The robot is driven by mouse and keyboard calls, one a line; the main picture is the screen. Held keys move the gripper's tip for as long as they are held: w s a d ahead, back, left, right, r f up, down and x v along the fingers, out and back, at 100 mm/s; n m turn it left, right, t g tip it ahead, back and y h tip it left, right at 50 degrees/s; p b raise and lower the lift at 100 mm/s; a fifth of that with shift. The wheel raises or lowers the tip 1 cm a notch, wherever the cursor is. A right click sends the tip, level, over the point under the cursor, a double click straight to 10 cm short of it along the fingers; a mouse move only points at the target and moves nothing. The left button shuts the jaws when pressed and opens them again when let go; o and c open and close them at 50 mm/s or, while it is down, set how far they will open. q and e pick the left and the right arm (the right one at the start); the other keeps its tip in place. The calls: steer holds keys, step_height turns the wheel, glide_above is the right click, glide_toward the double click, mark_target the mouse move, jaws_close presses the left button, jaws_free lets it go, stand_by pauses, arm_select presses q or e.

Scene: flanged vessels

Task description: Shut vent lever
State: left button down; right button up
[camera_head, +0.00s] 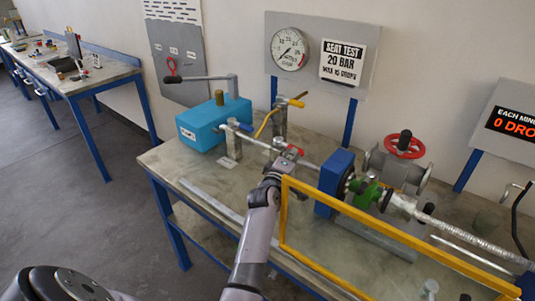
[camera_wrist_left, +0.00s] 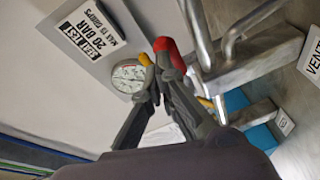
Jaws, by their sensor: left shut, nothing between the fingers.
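The red-tipped lever (camera_head: 294,150), which I take for the vent lever, is on the pipework at the bench's middle. In the left wrist view the red tip (camera_wrist_left: 168,48) is just beyond my fingertips. My left gripper (camera_head: 279,165) is shut and empty, right beside this lever; I cannot tell whether it touches. In the left wrist view the fingers of my left gripper (camera_wrist_left: 160,78) close together below the red tip. A sign reading "VENT" (camera_wrist_left: 314,62) is partly cut off at the right edge. My right gripper does not show.
A blue pump box (camera_head: 213,122) stands at the bench's left. A yellow-handled valve (camera_head: 297,102) is behind the red lever. A yellow frame (camera_head: 283,215) crosses the bench's front, right of my left arm. A blue block (camera_head: 334,182) and green valve (camera_head: 367,193) stand further right.

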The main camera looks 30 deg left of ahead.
arm_select(q)
step_height(320, 180, up, 9)
steer(key=s+a+f+m+g+h, duration=0.1)
steer(key=s+a+f+h, duration=0.15)
steer(key=s, duration=0.35)
steer(key=s+a+f+g+h, duration=0.1)
steer(key=s+a+f+h, duration=0.1)
steer(key=s+f+h, duration=0.35)
steer(key=w+d+f+y+p, duration=0.1)
steer(key=w+d+f+p, duration=0.1)
steer(key=w, duration=1)
steer(key=shift+d+y+p, duration=0.3)
steer(key=shift+y, duration=0.1)
steer(key=shift+w, duration=0.15)
